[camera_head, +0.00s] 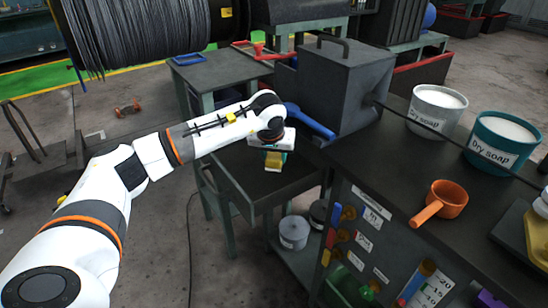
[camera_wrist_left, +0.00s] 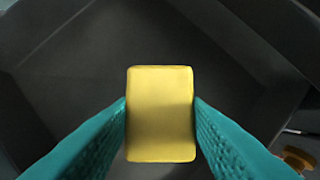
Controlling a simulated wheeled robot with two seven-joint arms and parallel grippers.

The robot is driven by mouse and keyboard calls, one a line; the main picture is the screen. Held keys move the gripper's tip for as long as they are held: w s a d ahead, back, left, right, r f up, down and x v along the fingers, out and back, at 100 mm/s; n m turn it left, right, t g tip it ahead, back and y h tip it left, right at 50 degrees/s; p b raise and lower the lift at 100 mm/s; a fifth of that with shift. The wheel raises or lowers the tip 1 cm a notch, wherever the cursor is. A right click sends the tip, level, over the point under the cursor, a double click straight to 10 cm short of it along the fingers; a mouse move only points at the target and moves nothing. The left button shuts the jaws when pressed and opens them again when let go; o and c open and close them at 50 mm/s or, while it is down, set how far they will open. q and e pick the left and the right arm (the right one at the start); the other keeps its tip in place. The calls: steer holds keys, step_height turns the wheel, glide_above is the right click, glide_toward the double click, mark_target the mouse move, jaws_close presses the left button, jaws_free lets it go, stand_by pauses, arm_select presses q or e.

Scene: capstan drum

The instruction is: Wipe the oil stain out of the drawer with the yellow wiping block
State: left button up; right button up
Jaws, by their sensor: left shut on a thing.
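My left gripper (camera_head: 272,158) is shut on the yellow wiping block (camera_head: 273,165), with its teal fingers on the block's two sides. The block also shows in the left wrist view (camera_wrist_left: 160,114), squarely between the fingers. The gripper points down over the dark open drawer (camera_head: 295,180). The drawer's grey floor and sloping walls fill most of the left wrist view (camera_wrist_left: 75,85). I cannot tell whether the block touches the floor. I see no clear oil stain; the block and fingers hide part of the drawer. My right gripper is not in view.
A dark workbench (camera_head: 380,190) stands right of the drawer, with two dry soap buckets (camera_head: 437,112) (camera_head: 500,145) and an orange scoop (camera_head: 440,203). A dark metal box (camera_head: 335,90) and a blue-handled tool (camera_head: 310,122) lie behind. Grey cans (camera_head: 294,232) sit below.

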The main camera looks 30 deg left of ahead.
arm_select(q)
steer(key=shift+r, duration=0.55)
steer(key=shift+r+p, duration=1.3)
steer(key=shift+r, duration=0.25)
steer(key=shift+d, duration=0.1)
